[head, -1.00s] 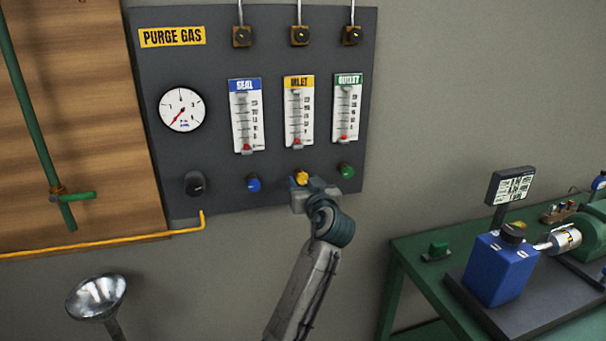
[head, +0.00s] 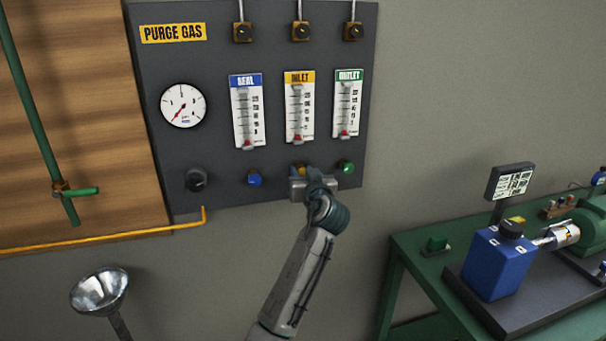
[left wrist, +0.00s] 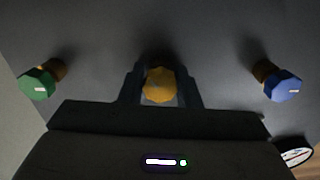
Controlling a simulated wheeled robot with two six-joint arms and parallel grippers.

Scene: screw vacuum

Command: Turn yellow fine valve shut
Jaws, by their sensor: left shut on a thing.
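The yellow fine valve (head: 299,168) is a small knob under the INLET flowmeter (head: 299,107) on the dark purge gas panel (head: 225,50). In the head view my left gripper (head: 301,177) covers most of it. In the left wrist view the yellow knob (left wrist: 160,85) sits between the two fingers of my left gripper (left wrist: 161,88), which is shut on it. The red float in the INLET flowmeter is near the bottom of its scale. My right gripper is not in view.
The blue knob (head: 254,180) and green knob (head: 345,167) flank the yellow one closely. A black knob (head: 196,180) and gauge (head: 183,105) are further left. A green bench (head: 410,262) with a blue container (head: 497,264) stands at right.

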